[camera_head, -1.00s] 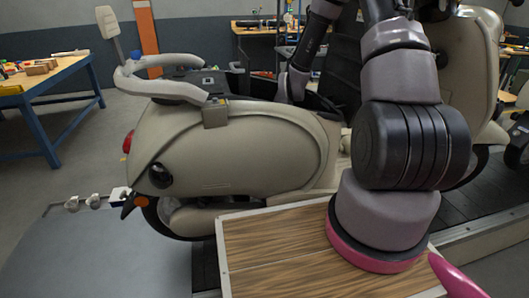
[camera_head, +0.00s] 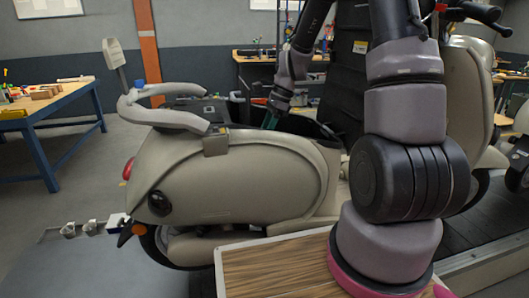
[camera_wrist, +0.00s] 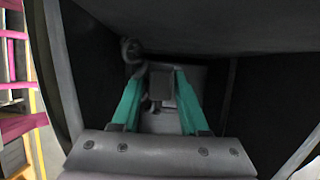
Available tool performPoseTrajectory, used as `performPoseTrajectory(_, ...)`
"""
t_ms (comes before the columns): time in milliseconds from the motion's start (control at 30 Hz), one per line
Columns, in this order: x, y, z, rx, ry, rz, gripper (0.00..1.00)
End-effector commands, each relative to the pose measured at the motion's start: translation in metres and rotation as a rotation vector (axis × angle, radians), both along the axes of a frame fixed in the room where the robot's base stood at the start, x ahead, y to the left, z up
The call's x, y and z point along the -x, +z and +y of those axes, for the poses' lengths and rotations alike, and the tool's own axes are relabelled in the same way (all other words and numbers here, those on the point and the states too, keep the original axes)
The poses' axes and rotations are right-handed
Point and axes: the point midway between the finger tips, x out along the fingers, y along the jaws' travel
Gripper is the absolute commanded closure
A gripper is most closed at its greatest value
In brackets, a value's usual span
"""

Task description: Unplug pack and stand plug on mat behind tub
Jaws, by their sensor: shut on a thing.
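In the wrist view my gripper (camera_wrist: 160,76) has teal fingers closed on a small dark grey block, which looks like the plug (camera_wrist: 158,86). A rounded grey part (camera_wrist: 131,49) shows just beyond the left fingertip; I cannot tell whether it is the cable. A lighter grey surface (camera_wrist: 185,118) lies below the plug, perhaps the pack; I cannot tell whether the two touch. Dark walls surround the fingers. In the head view my gripper (camera_head: 270,118) points down at the scooter's open under-seat tub (camera_head: 322,130), whose inside is hidden. I cannot make out the mat for certain.
The beige scooter (camera_head: 235,180) fills the middle, with a grab rail (camera_head: 160,115) at its rear. A wood-topped surface (camera_head: 270,268) stands in front. A blue-legged workbench (camera_head: 50,105) is at left and another bench (camera_head: 262,60) stands behind.

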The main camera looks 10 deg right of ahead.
Motion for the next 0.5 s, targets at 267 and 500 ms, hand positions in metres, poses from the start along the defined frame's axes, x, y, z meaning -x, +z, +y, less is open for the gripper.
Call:
performPoseTrajectory(267,-0.001,0.029,0.0,0.0,0.0,-0.001,1.0)
performPoseTrajectory(500,0.0,0.038,0.0,0.0,0.0,0.0,1.0)
